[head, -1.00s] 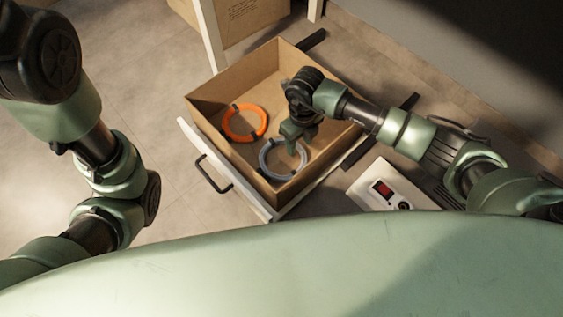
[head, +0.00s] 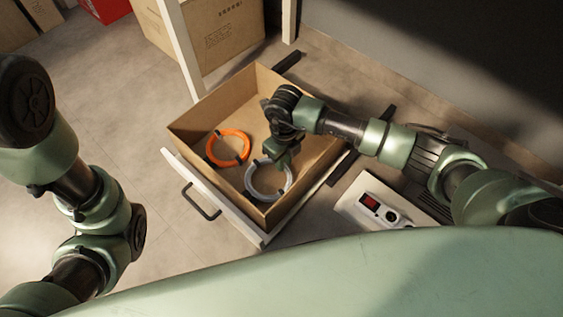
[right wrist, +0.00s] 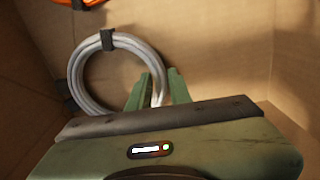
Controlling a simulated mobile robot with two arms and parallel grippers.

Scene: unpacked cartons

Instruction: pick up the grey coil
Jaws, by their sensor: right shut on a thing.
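The grey coil (head: 251,185) lies in the open drawer (head: 225,107), toward its near right part. It is a ring of grey cable with dark ties. My right gripper (head: 283,168) reaches down into the drawer at the coil's right side. In the right wrist view the grey coil (right wrist: 84,70) fills the middle left, and the gripper's fingers (right wrist: 158,88) are shut on its right side. The coil seems to rest on the drawer floor still. My left arm is at the left; its gripper is out of frame.
An orange coil (head: 211,149) lies in the drawer left of the grey one. The drawer's white front has a dark handle (head: 201,203). A white device with a red display (head: 369,200) stands right of the drawer. A carton (head: 225,38) stands behind.

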